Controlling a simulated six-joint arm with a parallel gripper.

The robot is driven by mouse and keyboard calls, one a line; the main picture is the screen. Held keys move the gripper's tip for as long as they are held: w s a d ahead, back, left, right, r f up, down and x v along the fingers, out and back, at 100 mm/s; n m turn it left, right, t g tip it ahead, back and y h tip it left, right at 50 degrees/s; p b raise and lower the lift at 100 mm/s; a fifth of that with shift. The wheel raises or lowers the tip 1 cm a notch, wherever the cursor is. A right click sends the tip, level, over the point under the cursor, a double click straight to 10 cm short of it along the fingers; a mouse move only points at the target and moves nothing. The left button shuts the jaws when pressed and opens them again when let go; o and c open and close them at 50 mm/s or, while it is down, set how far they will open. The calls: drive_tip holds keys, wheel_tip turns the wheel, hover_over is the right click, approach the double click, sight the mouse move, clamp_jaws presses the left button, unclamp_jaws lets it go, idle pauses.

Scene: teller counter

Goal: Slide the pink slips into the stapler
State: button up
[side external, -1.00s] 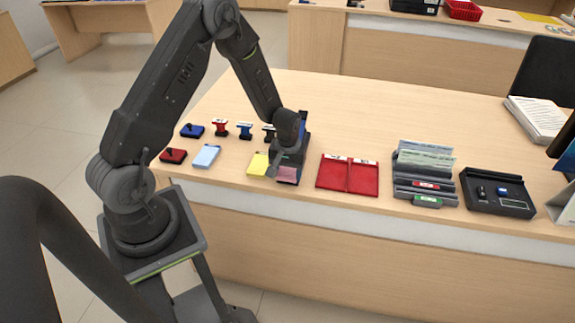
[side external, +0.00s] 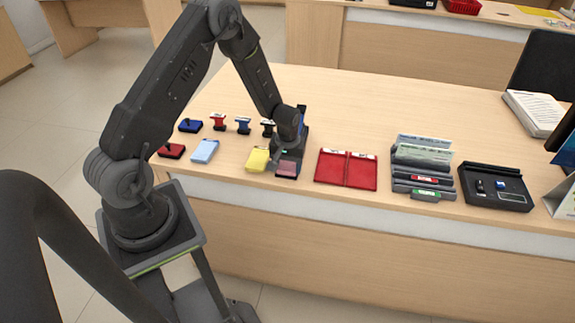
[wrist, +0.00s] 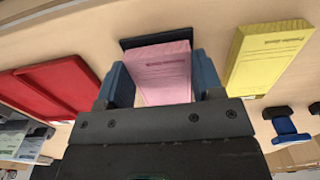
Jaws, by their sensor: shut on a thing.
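The pink slips (wrist: 163,75) lie between the two blue-grey fingers of my gripper (wrist: 163,82) in the wrist view. The gripper is shut on them. A dark flat plate (wrist: 128,43) shows beyond their far end. In the side view, the pink slips (side external: 288,167) show at the counter's front, just below my gripper (side external: 288,153). A dark object with a blue part (side external: 302,113) stands right behind the gripper; it may be the stapler, but my arm hides most of it.
Yellow slips (side external: 257,159) lie close left of the gripper, and a red folder tray (side external: 346,169) close right. Light blue slips (side external: 204,151), ink pads and stamps stand further left. A grey sorter (side external: 422,175) and a black tray (side external: 495,187) stand right. The counter behind is clear.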

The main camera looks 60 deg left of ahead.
drive_tip(key=shift+w+a, duration=0.65)
drive_tip(key=shift+w, duration=0.05)
idle(0.5)
drive_tip(key=o, duration=1)
drive_tip(key=shift+o, duration=0.2)
drive_tip(key=shift+r, duration=3.5)
